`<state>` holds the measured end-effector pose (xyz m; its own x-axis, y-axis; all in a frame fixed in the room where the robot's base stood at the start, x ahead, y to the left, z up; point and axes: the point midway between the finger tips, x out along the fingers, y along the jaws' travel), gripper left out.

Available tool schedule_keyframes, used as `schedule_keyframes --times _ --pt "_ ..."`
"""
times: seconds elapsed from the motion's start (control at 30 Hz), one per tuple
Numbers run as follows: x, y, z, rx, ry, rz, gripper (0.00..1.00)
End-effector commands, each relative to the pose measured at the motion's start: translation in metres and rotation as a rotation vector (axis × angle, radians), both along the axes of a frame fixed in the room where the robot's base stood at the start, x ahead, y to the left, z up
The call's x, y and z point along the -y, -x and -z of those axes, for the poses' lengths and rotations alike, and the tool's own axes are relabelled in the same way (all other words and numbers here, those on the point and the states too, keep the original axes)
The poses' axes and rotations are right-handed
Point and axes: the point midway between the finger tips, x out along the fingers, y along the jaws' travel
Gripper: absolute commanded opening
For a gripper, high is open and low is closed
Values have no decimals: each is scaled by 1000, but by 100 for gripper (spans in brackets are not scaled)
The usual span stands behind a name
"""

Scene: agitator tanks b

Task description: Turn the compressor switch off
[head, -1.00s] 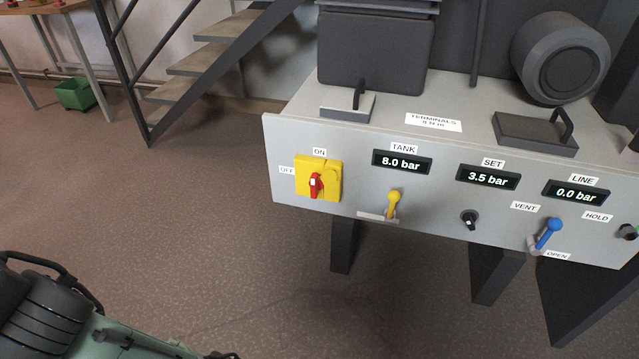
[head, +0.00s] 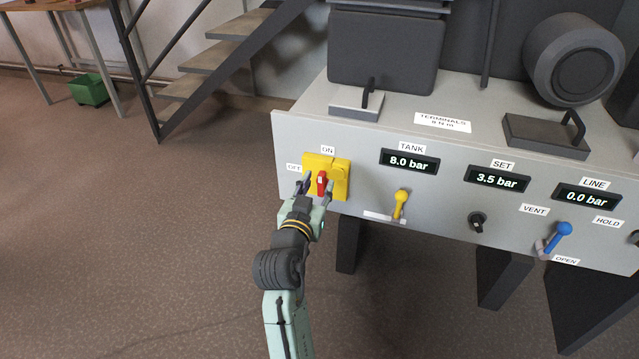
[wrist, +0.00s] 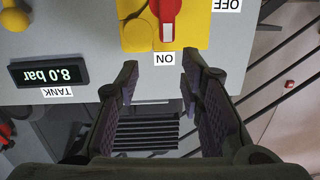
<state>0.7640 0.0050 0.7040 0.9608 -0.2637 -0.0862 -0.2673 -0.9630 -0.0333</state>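The compressor switch is a red handle (head: 322,183) on a yellow plate (head: 341,186) at the left end of the grey panel. The handle stands upright with its white mark toward the ON label (head: 327,150); the OFF label (head: 293,168) is to the left. My gripper (head: 315,188) is open in front of the plate, its fingers appearing on either side of the handle in the head view. In the wrist view, which is upside down, the open fingers (wrist: 158,78) are empty and the red handle (wrist: 167,18) lies beyond their tips, apparently untouched.
To the right are a yellow lever (head: 400,203), a black knob (head: 477,221) and a blue lever (head: 557,237). The tank display (head: 409,162) reads 8.0 bar. Stairs (head: 215,55) stand behind at left. The floor at left is clear.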

Motion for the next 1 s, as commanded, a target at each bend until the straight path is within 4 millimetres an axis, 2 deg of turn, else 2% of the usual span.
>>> schedule_keyframes --times 0.03,0.1,0.23,0.37,0.47,0.8,1.0 --pt "-6 12 17 2 14 19 35" --pt "-13 25 28 24 30 37 35" --pt "-24 40 38 57 50 45 35" --pt "-26 41 39 72 56 46 35" --pt "-23 31 37 74 58 46 35" --pt "-3 -29 36 73 57 47 35" --pt "4 -52 37 73 57 46 35"
